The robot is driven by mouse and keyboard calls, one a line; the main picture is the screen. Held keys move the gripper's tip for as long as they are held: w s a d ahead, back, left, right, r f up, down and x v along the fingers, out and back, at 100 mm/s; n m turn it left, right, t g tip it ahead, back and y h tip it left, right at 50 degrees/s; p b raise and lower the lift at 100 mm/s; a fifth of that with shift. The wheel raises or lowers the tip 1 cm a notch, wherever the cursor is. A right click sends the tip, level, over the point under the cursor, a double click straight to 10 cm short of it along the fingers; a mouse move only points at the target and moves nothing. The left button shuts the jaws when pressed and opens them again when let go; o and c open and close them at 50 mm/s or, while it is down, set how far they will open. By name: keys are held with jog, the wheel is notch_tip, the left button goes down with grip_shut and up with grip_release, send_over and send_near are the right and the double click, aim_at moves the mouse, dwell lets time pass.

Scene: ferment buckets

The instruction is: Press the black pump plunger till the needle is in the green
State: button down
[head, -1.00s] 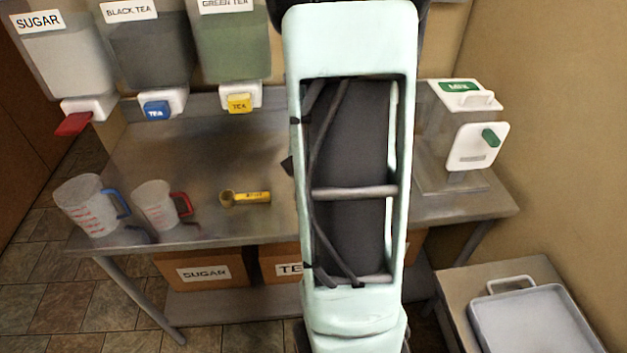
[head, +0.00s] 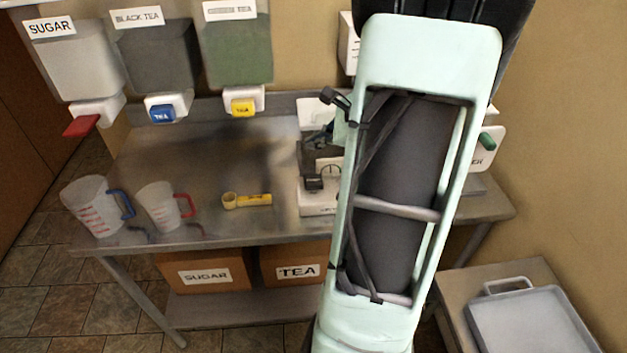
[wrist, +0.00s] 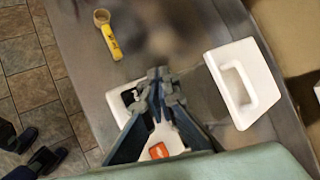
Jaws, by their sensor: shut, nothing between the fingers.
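The white pump unit (head: 318,205) stands on the steel table, partly hidden by my arm. A black block (head: 313,183), which looks like the plunger top, sits at its front beside a small round gauge (head: 331,170). The needle is too small to read. In the wrist view, the black block (wrist: 130,96) lies just left of my gripper (wrist: 162,76), whose fingers are shut and empty over the unit. Contact with the block cannot be told. An orange-red patch (wrist: 158,150) shows on the white body between the finger links.
A white box with a handle (wrist: 243,82) stands close behind the pump. A yellow scoop (head: 247,200), two measuring jugs (head: 97,207) (head: 160,206) and hanging dispensers (head: 238,50) are to the left. A grey tray (head: 530,322) lies at lower right.

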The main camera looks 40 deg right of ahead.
jog(key=b, duration=0.6)
send_over(315, 182)
notch_tip(315, 182, down, 8)
jog(key=shift+w+d+r, duration=0.1)
jog(key=shift+r, duration=0.15)
jog(key=shift+f+b, duration=0.55)
jog(key=shift+f, duration=0.2)
jog(key=shift+f, duration=0.1)
dwell(0.5)
jog(key=shift+f+b, duration=0.25)
jog(key=shift+b, duration=0.25)
jog(key=shift+f+b, duration=1.7)
dwell(1.2)
jog(key=shift+r, duration=0.1)
jog(key=shift+r+p, duration=1.45)
jog(key=shift+r, duration=0.55)
